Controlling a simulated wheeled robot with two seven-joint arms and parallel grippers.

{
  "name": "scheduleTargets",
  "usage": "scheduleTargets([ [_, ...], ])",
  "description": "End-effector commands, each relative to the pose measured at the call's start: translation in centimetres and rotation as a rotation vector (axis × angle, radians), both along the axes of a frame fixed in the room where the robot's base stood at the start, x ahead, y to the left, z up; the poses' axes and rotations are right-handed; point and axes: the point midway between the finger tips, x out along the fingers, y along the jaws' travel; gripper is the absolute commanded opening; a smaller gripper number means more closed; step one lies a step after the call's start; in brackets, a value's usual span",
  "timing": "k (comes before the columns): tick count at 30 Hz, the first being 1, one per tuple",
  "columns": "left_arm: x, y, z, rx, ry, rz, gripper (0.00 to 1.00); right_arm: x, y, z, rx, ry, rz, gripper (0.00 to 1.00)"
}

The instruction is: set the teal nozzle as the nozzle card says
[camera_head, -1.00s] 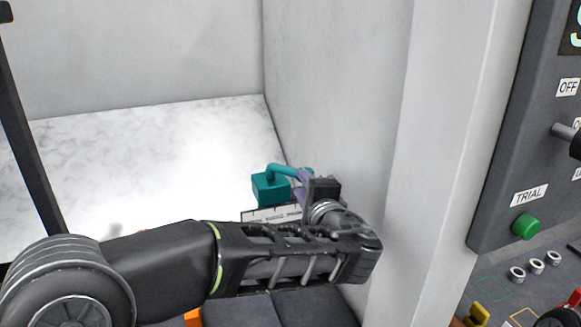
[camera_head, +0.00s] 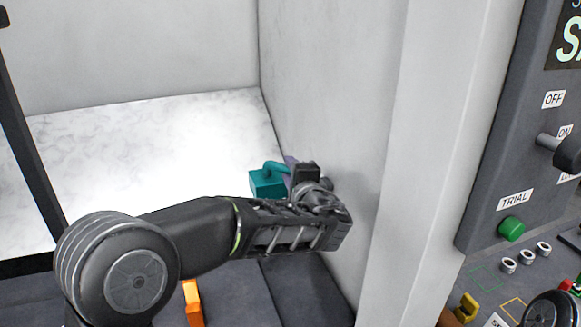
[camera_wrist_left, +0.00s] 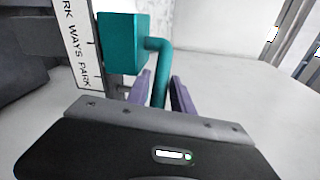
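The teal nozzle is a block with a bent pipe; it shows in the head view (camera_head: 267,184) beside the light wall and in the left wrist view (camera_wrist_left: 121,42). My left gripper (camera_head: 296,169) is at its pipe. In the left wrist view the two purple fingers (camera_wrist_left: 161,88) stand on either side of the teal pipe, with narrow gaps near their bases; contact at the tips is hard to judge. A white strip (camera_wrist_left: 77,45) beside the block reads "WAYS PARK" with part of another word. I cannot make out the nozzle card.
A light wall and post (camera_head: 420,130) stand right of the nozzle. Beyond is a dark panel (camera_head: 500,160) with a knob (camera_head: 566,150) and a green TRIAL button (camera_head: 511,228). An orange piece (camera_head: 193,303) is low in front. The pale marble surface (camera_head: 150,150) is clear.

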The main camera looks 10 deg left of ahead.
Motion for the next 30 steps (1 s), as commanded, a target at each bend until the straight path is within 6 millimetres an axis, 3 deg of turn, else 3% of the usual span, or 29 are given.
scheduleTargets([
  [6, 0.0, -0.01, -0.06, 0.0, 0.0, 0.0, 0.27, 0.02, -0.01, -0.06, 0.0, 0.0, 0.0, 0.36],
  [16, -0.03, -0.04, -0.07, 0.0, 0.0, 0.0, 0.0, 0.02, -0.01, -0.06, 0.0, -0.001, 0.0, 0.36],
  [30, -0.04, -0.05, -0.11, -0.001, 0.001, -0.001, 0.0, 0.01, -0.01, -0.06, 0.0, 0.0, 0.0, 0.36],
])
